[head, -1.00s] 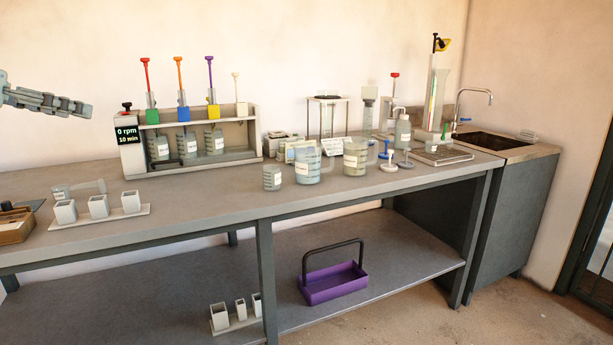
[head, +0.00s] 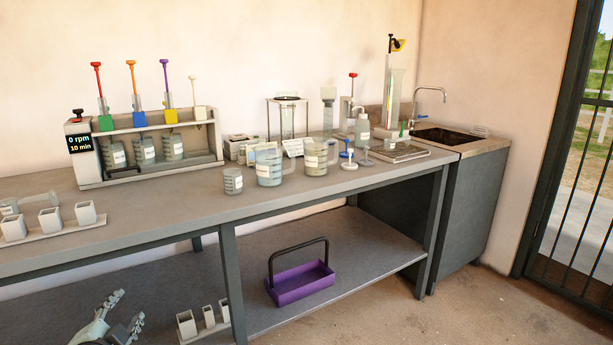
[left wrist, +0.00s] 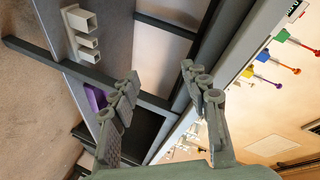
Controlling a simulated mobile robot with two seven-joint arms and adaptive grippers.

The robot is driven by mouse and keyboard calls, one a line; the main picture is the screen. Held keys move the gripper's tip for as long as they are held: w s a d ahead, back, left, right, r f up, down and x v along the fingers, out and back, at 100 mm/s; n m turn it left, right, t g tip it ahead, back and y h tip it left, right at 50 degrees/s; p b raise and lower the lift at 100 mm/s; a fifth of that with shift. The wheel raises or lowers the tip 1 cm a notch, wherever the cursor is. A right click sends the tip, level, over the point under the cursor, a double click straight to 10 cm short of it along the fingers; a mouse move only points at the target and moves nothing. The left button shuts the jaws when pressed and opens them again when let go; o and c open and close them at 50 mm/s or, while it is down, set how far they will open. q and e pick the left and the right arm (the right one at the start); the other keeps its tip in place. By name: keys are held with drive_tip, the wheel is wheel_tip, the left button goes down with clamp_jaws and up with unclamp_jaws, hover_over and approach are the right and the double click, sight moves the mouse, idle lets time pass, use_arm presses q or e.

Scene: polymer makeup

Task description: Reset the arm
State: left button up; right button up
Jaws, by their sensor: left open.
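My left gripper (head: 128,308) is low at the bottom left of the head view, in front of the bench and below its top. Its two fingers are apart with nothing between them. In the left wrist view the open fingers (left wrist: 160,78) point toward the bench's underside and legs. My right gripper is in neither view.
The bench (head: 180,215) carries a stirrer rack (head: 150,165), beakers (head: 270,165) and a white cup holder (head: 45,232) near its front edge. A purple caddy (head: 300,282) and another cup holder (head: 205,330) stand on the lower shelf. Floor is clear at right.

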use_arm(q)
drive_tip(key=s+d+f+n+g, duration=0.2)
drive_tip(key=s+d+f+g, duration=0.1)
drive_tip(key=s+f, duration=0.5)
drive_tip(key=s+d+f+n+g+h, duration=0.1)
drive_tip(key=s+d+f+n+g, duration=0.2)
drive_tip(key=s+f, duration=0.6)
drive_tip(key=s+d+f+n+g+h, duration=0.1)
drive_tip(key=s+d+f+g, duration=0.3)
drive_tip(key=s+f, duration=0.4)
drive_tip(key=shift+s+f+n+g, duration=0.2)
drive_tip(key=shift+s+n+g, duration=0.65)
drive_tip(key=shift+s, duration=0.4)
drive_tip(key=shift+d, duration=0.1)
